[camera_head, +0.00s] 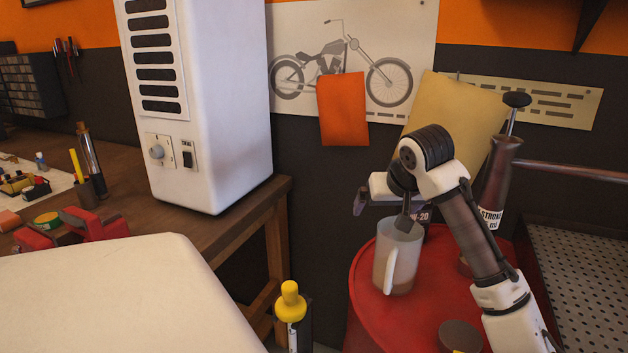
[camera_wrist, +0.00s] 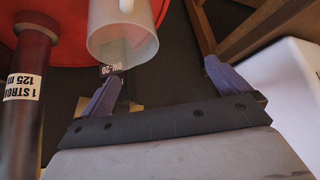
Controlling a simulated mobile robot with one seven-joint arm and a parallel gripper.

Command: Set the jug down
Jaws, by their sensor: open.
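The jug (camera_head: 406,262) is a pale translucent cup with a handle, upright on the red drum's lid (camera_head: 440,320) in the head view. It also shows at the top of the wrist view (camera_wrist: 123,28), mouth toward the camera. My gripper (camera_head: 383,208) is at the jug's rim, with one finger in front of its mouth and the other out to the left. In the wrist view my gripper (camera_wrist: 165,86) has its fingers wide apart with nothing held between them. Whether a finger touches the jug cannot be told.
A dark pump bottle (camera_head: 497,180) with a label stands behind my arm on the drum, and a can marked W-20 (camera_head: 421,215) is partly hidden behind the jug. A perforated tray (camera_head: 585,280) lies at right. A wooden bench (camera_head: 240,215) with a white machine (camera_head: 225,100) stands left.

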